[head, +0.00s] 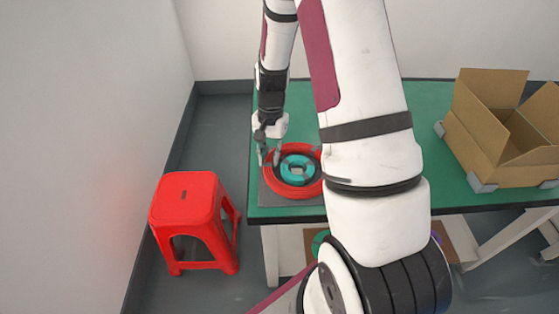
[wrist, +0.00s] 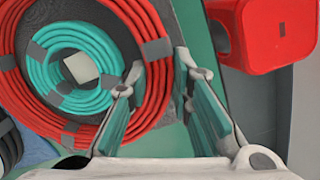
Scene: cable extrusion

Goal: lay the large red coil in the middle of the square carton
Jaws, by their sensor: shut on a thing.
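The large red coil (head: 272,184) lies flat on a dark grey mat at the left end of the green table, around a smaller teal coil (head: 285,169). In the wrist view the red coil (wrist: 112,128) shows with grey tape bands. My gripper (head: 270,157) is at its left side in the head view. In the wrist view my gripper (wrist: 159,66) has one finger inside the red ring and one outside, shut on its band. The square carton (head: 473,141) stands open at the table's right end, flaps up; its floor is hidden.
Grey corner blocks (head: 481,184) sit at the carton's base. A red stool (head: 187,206) stands on the floor left of the table. Other coils show partly below the tabletop.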

